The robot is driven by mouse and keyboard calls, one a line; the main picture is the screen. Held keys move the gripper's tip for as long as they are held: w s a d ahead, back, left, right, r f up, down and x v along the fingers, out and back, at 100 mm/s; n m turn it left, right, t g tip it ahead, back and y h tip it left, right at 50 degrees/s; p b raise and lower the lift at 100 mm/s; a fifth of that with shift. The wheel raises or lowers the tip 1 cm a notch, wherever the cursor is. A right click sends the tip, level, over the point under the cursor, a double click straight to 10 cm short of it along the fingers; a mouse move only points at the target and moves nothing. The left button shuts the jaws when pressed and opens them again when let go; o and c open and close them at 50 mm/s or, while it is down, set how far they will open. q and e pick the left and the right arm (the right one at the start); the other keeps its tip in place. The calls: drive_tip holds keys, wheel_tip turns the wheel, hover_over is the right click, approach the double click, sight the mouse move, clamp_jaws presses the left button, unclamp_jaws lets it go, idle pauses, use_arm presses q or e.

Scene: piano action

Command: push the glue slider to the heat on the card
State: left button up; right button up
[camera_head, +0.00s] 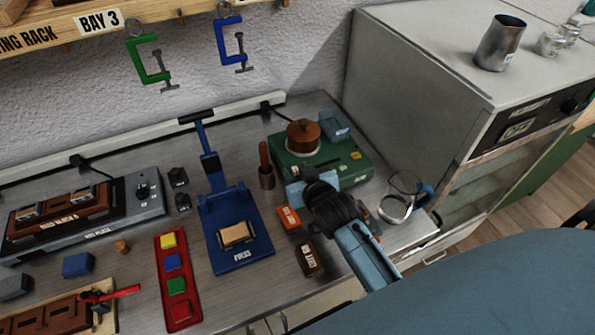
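A green glue unit (353,174) stands at the back right of the bench, with a round copper-brown pot (303,136) on top. A blue-grey part (335,124) sits at its back right corner. I cannot make out which part is the slider. My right gripper (298,188) is at the unit's front left edge, below the pot. My dark wrist and arm hide the unit's front. The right fingertips are too small and covered to tell whether they are open or touching the unit. No heat card is readable here. My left gripper is not in view.
A blue press (238,255) stands left of the unit, with a wooden-handled tool (266,166) between. An orange box (289,218) and a brown box (307,258) lie close to my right arm. A hot plate (145,205) is far left.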

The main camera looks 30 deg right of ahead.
drive_tip(key=shift+w, duration=0.1)
clamp_jaws()
idle(0.3)
drive_tip(key=shift+d+r+p, duration=0.1)
drive_tip(key=shift+d+p, duration=0.75)
drive_tip(key=shift+d, duration=0.7)
unclamp_jaws()
